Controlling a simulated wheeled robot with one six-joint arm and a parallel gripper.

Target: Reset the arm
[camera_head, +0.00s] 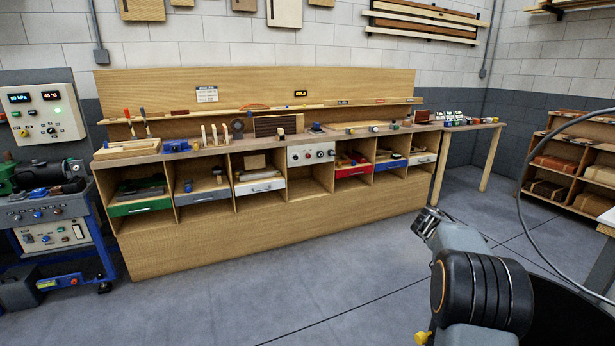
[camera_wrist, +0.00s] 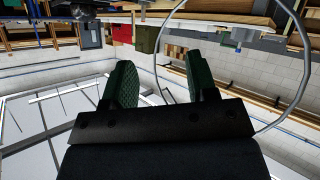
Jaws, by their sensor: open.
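My arm is at the lower right of the head view, over the floor in front of the workbench. Its end (camera_head: 428,222) points up and to the left, and the fingers are too small to make out there. In the wrist view my gripper (camera_wrist: 160,85) shows two dark green textured fingers standing apart. Nothing is seen between them, only the room behind. The wrist picture looks turned over, with the bench and shelving along the top. No object touches the fingers.
A long wooden workbench (camera_head: 180,240) with tools and coloured drawers stands along the wall. A control cabinet (camera_head: 60,230) is at the left, a shelf (camera_head: 535,155) at the right. A grey cable (camera_head: 520,200) loops beside my arm. The floor (camera_head: 270,310) before the bench is clear.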

